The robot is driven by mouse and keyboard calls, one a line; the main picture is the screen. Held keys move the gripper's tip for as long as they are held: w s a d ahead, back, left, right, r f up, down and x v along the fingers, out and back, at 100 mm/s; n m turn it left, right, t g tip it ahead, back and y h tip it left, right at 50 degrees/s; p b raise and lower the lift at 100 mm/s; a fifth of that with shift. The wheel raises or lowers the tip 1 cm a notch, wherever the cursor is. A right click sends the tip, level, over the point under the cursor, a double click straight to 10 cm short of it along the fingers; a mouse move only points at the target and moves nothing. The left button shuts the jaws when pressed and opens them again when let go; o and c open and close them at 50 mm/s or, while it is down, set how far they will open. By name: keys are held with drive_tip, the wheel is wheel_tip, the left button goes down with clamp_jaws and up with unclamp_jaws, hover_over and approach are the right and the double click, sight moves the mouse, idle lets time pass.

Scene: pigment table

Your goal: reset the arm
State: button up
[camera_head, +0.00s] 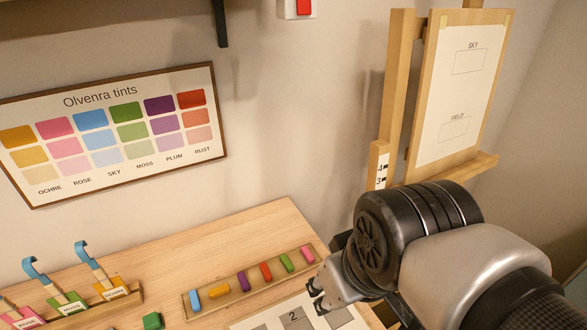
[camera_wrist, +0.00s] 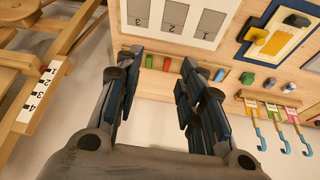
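My gripper (camera_head: 318,292) is at the lower right of the head view, beside the right end of the pastel tray and above the numbered card. The wrist view shows its two dark fingers (camera_wrist: 158,75) spread apart with nothing between them, so it is open and empty. The arm comes in from the lower right and hides part of the table and the easel's lower part.
A wooden tray (camera_head: 189,311) holds several coloured sticks. A numbered card (camera_head: 270,320) lies in front of it. The easel (camera_head: 398,75) rises behind the arm; a tint chart (camera_head: 115,125) hangs on the wall.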

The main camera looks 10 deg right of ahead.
drive_tip(key=shift+s+d+f+m, duration=0.2)
drive_tip(key=shift+s+d+m, duration=0.1)
drive_tip(key=shift+s+m, duration=0.3)
drive_tip(key=shift+s+d+f+m, duration=0.2)
drive_tip(key=shift+s+d+m, duration=0.1)
drive_tip(key=shift+s+m, duration=0.3)
idle(0.5)
